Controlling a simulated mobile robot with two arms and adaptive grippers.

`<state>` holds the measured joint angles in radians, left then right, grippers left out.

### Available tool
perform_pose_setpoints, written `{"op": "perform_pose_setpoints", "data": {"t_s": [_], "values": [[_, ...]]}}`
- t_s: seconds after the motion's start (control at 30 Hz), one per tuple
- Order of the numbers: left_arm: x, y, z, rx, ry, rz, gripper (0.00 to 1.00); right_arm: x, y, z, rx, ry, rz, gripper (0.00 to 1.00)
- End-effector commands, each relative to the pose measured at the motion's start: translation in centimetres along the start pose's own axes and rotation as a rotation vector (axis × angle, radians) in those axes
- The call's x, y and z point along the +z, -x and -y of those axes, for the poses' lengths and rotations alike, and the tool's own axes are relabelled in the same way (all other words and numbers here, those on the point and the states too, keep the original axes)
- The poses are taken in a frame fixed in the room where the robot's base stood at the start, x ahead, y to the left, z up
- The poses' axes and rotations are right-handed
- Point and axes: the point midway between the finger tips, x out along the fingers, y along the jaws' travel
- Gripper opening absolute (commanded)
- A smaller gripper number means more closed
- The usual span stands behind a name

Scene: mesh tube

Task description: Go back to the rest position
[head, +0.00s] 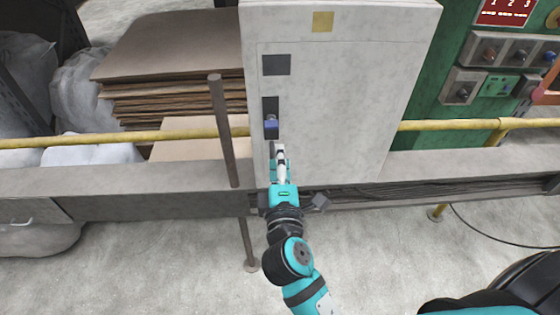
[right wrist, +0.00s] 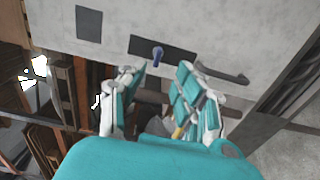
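My left gripper is in neither view.
A yellow rail (head: 180,136) and a grey beam (head: 130,187) run across in front of the cabinet's surroundings. A brown post (head: 222,130) stands left of my right gripper. Stacked cardboard (head: 170,75) lies at the left. The concrete floor (head: 130,270) in front is clear.

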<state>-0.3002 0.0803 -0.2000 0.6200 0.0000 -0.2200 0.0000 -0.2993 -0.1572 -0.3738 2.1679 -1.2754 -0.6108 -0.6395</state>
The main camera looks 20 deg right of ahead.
Motion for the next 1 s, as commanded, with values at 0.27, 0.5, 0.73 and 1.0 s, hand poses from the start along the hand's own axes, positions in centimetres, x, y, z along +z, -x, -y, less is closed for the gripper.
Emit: {"op": "perform_pose_setpoints", "data": {"t_s": [0.27,0.5,0.73,1.0], "values": [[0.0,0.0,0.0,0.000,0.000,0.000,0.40,0.0,0.4,0.0,0.001,0.000,0.001,0.33],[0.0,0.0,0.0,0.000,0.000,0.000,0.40,0.0,0.4,0.0,0.001,0.000,0.000,0.33],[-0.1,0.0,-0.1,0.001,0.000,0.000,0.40,-1.3,0.2,3.9,-0.074,-0.022,-0.043,0.33],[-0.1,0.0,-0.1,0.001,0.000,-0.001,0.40,-3.9,2.5,22.7,-0.455,-0.176,-0.149,0.33]]}}
